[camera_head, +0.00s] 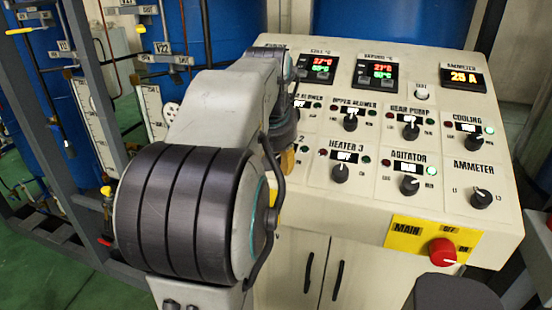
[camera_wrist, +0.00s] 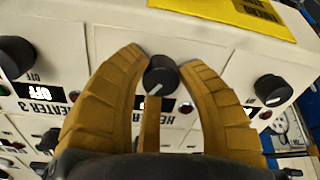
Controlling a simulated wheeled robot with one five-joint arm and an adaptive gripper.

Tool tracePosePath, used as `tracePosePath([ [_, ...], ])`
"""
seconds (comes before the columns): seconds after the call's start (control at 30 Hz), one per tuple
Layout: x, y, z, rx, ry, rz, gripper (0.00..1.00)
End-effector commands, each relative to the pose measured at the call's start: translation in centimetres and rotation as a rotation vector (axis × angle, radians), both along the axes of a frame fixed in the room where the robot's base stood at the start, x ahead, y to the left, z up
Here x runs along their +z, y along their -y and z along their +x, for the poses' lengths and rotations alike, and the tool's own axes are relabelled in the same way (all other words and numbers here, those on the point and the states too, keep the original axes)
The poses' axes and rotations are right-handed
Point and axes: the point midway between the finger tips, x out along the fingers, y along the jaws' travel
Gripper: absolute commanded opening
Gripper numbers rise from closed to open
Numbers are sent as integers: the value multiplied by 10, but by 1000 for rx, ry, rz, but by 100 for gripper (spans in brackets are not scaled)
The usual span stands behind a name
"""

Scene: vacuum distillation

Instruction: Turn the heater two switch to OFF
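The heater two switch is a round black knob (camera_wrist: 160,76) with a white pointer mark, in the middle of the wrist view, where the panel appears upside down. The pointer mark faces the lower left there. In the head view my arm hides this knob; only a bit of my ochre gripper (camera_head: 288,160) shows.
The HEATER 3 knob (camera_head: 340,172) is beside it, with a display reading OFF. Another black knob (camera_wrist: 270,89) is on the other side. The agitator knob (camera_head: 409,185) and red main switch (camera_head: 443,252) on a yellow plate (camera_head: 405,231) are farther right on the cream panel (camera_head: 325,205).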

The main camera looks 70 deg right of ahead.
Motion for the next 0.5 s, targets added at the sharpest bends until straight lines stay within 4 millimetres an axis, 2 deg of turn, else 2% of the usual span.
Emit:
tracePosePath([
  [0.07, 0, 0, 0, 0, 0, 0, 25],
  [0.33, 0, 0, 0, 0, 0, 0, 1],
  [0.5, 0, 0, 0, 0, 0, 0, 0],
])
